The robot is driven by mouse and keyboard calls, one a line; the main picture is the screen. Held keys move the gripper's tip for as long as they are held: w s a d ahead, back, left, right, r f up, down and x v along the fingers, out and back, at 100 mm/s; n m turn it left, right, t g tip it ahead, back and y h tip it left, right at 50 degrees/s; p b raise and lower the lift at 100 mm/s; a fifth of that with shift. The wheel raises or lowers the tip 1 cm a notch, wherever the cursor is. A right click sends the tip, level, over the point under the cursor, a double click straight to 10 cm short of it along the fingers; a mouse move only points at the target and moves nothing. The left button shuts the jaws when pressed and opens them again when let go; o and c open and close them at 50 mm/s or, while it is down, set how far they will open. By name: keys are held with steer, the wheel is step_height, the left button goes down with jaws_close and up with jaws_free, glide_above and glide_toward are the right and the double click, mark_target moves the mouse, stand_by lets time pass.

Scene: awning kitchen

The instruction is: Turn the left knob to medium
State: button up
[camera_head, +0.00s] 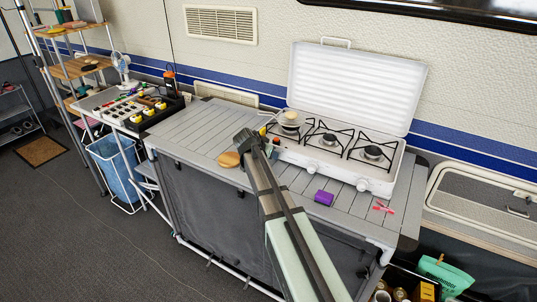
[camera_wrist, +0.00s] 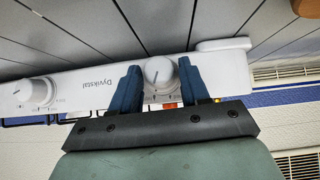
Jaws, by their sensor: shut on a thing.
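The white camping stove (camera_head: 335,160) stands on the grey slatted counter with its lid raised. In the head view its middle knob (camera_head: 312,168) and right knob (camera_head: 362,184) show on the front. The left knob is hidden there behind my gripper (camera_head: 248,140). In the wrist view, which is turned over, the left knob (camera_wrist: 160,72) sits between the two blue fingers of my gripper (camera_wrist: 159,68). The fingers are closed around it on both sides. The knob's exact setting is too small to read. Another knob (camera_wrist: 36,92) shows further left.
A clear dish (camera_head: 290,118) sits on the left burner. A purple box (camera_head: 323,197) and small red pieces (camera_head: 383,207) lie on the counter in front of the stove. A round wooden item (camera_head: 229,159) lies left of my gripper. The counter's left part is clear.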

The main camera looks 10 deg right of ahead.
steer(key=shift+w+a+f+n+g+h, duration=0.1)
steer(key=shift+w+a+n+g+h, duration=0.1)
steer(key=shift+n+g+h, duration=0.3)
steer(key=shift+w+a+n+g+h, duration=0.15)
steer(key=shift+n+g+h, duration=0.15)
steer(key=shift+g+h, duration=0.25)
steer(key=shift+f+n+g+h, duration=0.1)
steer(key=shift+n+g+h, duration=0.6)
steer(key=shift+h, duration=0.35)
steer(key=o, duration=0.8)
steer(key=v, duration=1.4)
steer(key=shift+w+a+f, duration=0.1)
steer(key=shift+w+f, duration=0.05)
steer(key=shift+f, duration=0.05)
